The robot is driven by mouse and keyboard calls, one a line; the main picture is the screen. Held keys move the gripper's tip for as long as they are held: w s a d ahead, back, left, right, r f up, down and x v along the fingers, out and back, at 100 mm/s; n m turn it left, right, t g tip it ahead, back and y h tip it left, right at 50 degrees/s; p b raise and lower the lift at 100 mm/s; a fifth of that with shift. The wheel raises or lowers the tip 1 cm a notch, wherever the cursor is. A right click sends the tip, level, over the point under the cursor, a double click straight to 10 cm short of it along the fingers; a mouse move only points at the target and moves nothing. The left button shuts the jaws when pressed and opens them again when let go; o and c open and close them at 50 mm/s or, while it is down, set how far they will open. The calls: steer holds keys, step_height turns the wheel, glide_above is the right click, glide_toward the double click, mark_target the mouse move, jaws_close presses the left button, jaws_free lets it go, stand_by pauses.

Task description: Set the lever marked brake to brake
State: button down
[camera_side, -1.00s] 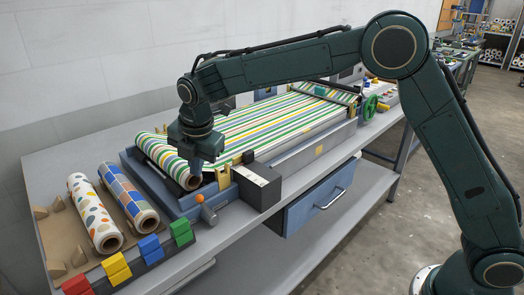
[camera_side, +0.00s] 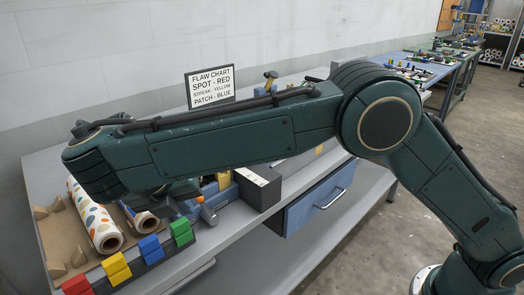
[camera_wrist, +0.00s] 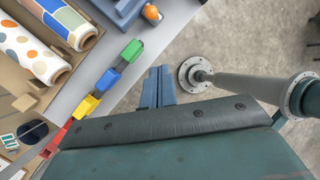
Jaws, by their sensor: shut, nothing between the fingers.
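A lever with an orange ball knob (camera_side: 199,199) stands at the near corner of the press, beside the dark box; no brake marking on it can be read. Its knob also shows at the top of the wrist view (camera_wrist: 152,12). The knob leans up and left from its grey base in the side view. My gripper (camera_wrist: 158,88) is shut and empty in the wrist view, apart from the knob. In the side view my own arm hides the fingers and most of the press with its striped sheet.
Red, yellow, blue (camera_side: 150,247) and green (camera_side: 181,232) blocks line the table's front edge. A spotted roll (camera_side: 97,218) and a checked roll (camera_wrist: 58,20) lie on a brown tray. A flaw chart (camera_side: 210,87) stands behind. A dark box (camera_side: 258,186) is right of the lever.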

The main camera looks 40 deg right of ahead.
mark_target(205, 208)
steer(key=shift+s+a, duration=0.2)
steer(key=shift+s, duration=0.2)
steer(key=shift+d+f, duration=0.1)
steer(key=shift+f, duration=0.05)
steer(key=x, duration=0.3)
steer(key=w+x, duration=0.1)
steer(key=x, duration=0.2)
steer(key=d+x, duration=0.1)
steer(key=x, duration=0.3)
steer(key=shift+w+r, duration=0.3)
steer(key=shift+w+d+r, duration=0.2)
steer(key=shift+w+d, duration=0.3)
steer(key=shift+w, duration=0.3)
